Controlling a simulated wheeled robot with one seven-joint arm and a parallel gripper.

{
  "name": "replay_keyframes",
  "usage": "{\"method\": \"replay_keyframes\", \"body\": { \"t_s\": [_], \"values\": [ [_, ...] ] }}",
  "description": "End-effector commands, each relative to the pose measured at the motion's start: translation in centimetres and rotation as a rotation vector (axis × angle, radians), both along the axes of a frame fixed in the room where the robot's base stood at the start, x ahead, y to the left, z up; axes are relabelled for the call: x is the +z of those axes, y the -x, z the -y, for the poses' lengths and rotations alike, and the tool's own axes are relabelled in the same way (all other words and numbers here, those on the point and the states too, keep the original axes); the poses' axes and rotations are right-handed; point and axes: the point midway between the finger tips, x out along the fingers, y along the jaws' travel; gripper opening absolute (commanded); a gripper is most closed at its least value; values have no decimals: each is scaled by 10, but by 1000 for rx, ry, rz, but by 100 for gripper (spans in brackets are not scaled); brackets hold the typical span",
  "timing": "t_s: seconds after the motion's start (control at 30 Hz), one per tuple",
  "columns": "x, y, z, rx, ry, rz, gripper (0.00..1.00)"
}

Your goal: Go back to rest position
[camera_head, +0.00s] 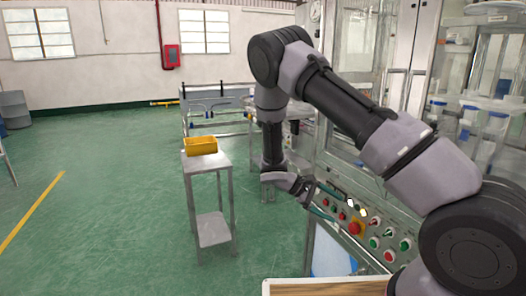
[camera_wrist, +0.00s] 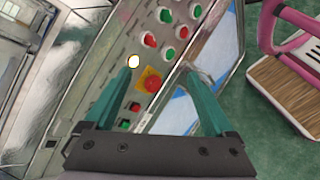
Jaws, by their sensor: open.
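My gripper (camera_head: 322,205) is at the end of my bent arm, just in front of the machine's control panel (camera_head: 345,212) in the head view. In the wrist view my gripper (camera_wrist: 165,80) shows two green fingers spread apart with nothing between them. Behind the fingers is the panel with red and green buttons and a red emergency stop on a yellow plate (camera_wrist: 151,82). A lit white button (camera_wrist: 133,61) appears beside the left fingertip. I cannot tell whether the fingertip touches it.
A metal stand (camera_head: 213,230) with a yellow bin (camera_head: 201,146) is left of my arm. The machine's glass and metal frame rises at the right. A wood-topped surface (camera_head: 325,287) is at the bottom edge. Green floor is open at the left.

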Motion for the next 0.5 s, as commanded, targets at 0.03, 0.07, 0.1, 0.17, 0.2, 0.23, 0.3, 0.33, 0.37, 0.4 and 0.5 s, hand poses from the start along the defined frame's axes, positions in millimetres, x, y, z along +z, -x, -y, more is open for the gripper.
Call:
{"method": "replay_keyframes", "body": {
  "t_s": [0.03,0.07,0.1,0.17,0.2,0.23,0.3,0.33,0.37,0.4,0.5],
  "values": [
    [21,2,1,-56,-66,32,89],
    [31,3,1,-84,-101,48,89],
    [45,6,1,-123,-148,71,89],
    [65,10,2,-180,-218,104,89],
    [79,12,2,-216,-265,129,89],
    [89,15,2,-241,-298,147,89],
    [114,21,4,-302,-378,191,89],
    [124,24,4,-326,-412,212,89],
    [135,27,5,-349,-446,232,89],
    [149,31,6,-380,-490,259,89],
    [183,43,8,-452,-600,331,89]
  ]
}}
